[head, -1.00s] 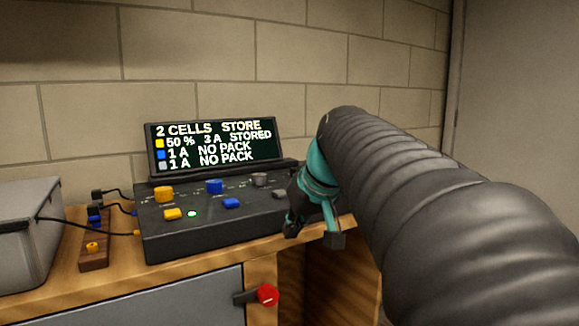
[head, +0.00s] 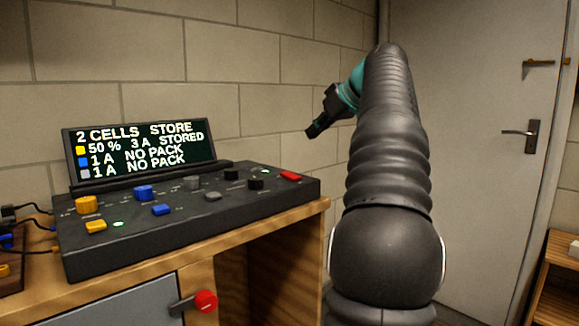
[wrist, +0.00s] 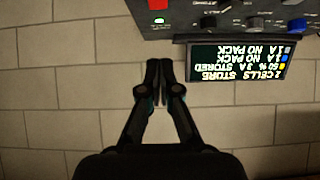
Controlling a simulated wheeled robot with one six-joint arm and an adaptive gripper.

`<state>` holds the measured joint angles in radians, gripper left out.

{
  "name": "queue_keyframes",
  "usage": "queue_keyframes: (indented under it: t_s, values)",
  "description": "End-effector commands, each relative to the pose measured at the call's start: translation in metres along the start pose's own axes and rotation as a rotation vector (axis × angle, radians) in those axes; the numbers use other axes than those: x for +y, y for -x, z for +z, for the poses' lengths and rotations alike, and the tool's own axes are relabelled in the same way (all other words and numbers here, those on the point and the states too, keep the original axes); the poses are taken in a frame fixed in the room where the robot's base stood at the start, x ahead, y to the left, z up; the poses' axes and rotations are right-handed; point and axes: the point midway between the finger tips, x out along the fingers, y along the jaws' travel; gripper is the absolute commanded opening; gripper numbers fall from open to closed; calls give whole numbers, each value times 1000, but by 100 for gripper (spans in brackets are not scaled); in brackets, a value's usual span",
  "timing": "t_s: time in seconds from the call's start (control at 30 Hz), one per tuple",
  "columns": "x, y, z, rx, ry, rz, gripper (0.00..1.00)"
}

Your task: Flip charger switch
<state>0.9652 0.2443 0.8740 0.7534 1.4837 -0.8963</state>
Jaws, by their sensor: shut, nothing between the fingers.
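The charger (head: 190,228) is a dark box on the wooden bench, with yellow, blue, grey and black knobs and coloured switches along its sloped top. A red switch (head: 290,176) sits at its right end; it also shows at the top edge of the wrist view (wrist: 158,4). One green light glows by the yellow switch (head: 96,226) and another left of the red switch. The display (head: 140,150) reads 2 cells store, 50 % 3 A stored, and no pack twice. My gripper (head: 312,131) is shut and empty, raised above and behind the charger's right end. It touches nothing.
The wooden bench (head: 300,222) ends just right of the charger. A red knob (head: 205,301) sticks out below its front edge. Cables and a small wooden block are at the left. The block wall stands behind; a door (head: 470,170) is at the right.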

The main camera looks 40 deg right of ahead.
Motion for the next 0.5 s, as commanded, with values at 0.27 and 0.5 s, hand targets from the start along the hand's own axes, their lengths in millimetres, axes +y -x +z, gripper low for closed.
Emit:
queue_keyframes:
  t_s: [0.27, 0.5]
  values:
    - [0, -7, 0, 0, -1, 0, 0]
    - [-1, -45, 0, -2, -2, -3, 0]
